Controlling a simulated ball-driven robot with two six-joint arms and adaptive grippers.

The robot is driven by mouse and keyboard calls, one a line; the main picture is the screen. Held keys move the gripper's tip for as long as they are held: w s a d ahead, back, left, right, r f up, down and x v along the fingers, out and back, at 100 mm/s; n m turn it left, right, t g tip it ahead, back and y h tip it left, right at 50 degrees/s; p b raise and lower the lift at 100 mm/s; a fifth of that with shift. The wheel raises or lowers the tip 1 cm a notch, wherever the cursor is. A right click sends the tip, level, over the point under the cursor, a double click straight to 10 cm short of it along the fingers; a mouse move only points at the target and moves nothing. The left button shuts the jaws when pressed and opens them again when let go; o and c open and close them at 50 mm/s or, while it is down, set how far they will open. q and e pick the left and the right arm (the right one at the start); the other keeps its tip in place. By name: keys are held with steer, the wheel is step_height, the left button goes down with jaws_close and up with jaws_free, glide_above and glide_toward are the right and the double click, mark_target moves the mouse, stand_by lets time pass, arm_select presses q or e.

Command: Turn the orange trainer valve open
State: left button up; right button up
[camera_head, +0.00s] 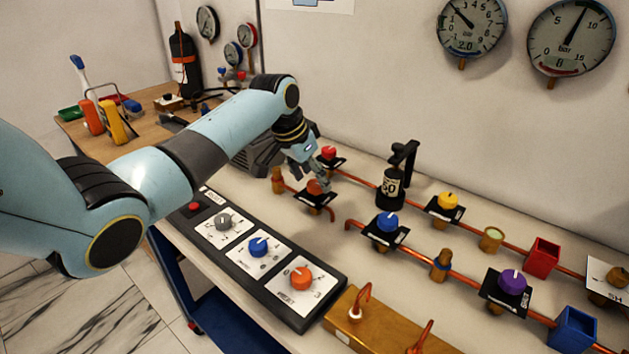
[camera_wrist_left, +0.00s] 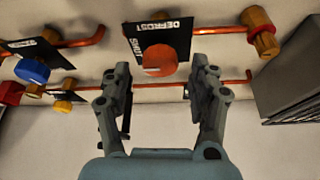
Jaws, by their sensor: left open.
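The orange valve knob (camera_head: 316,187) sits on a black plate on a copper pipe, partly below my left gripper (camera_head: 318,174). In the left wrist view the orange knob (camera_wrist_left: 159,60) shows on its black plate (camera_wrist_left: 172,36), which carries upside-down lettering reading DEFROST and SHUT. There, the fingers of my left gripper (camera_wrist_left: 162,74) stand wide apart, one to each side of the knob in the picture, with a gap between each finger and the knob. The gripper is empty. My right gripper is not in view.
Nearby are a red valve (camera_head: 329,153), a blue valve (camera_head: 387,222), a black stand with a 50 weight (camera_head: 391,186) and a yellow valve (camera_head: 447,201). A control panel (camera_head: 262,255) with grey, blue and orange dials lies in front. A grey finned block (camera_wrist_left: 291,75) is close by.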

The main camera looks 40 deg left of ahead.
arm_select(q)
steer(key=shift+w+d+f, duration=0.1)
steer(key=shift+w+f, duration=0.15)
steer(key=shift+f, duration=0.5)
